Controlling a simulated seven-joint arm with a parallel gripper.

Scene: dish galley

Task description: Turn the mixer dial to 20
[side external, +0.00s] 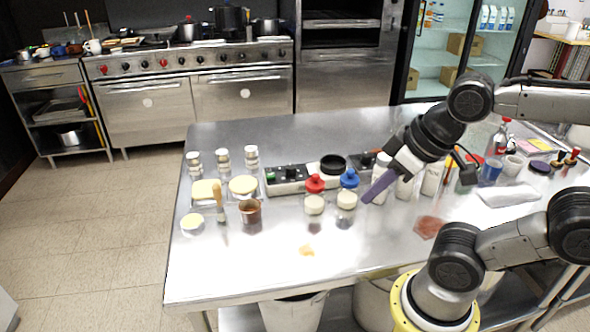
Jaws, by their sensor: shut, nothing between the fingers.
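A low device with a dark front panel (284,174) and a small green spot stands at the back middle of the steel table. A black round top (333,164) sits at its right, and another dark panel (367,160) shows further right. I cannot tell which part is the mixer dial, and no numbers are readable. My gripper (372,198) has purple fingers, shut and empty, pointing down and left. In the picture it is right of the blue-capped jar and in front of some white bottles. Its height and any contact are unclear.
A red-capped jar (314,203) and a blue-capped jar (347,200) stand in front of the device. A copper-coloured cup (250,211), a brush (219,203) and small shakers (223,160) are at left. Bottles and cups crowd the right. The table's front left is mostly clear.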

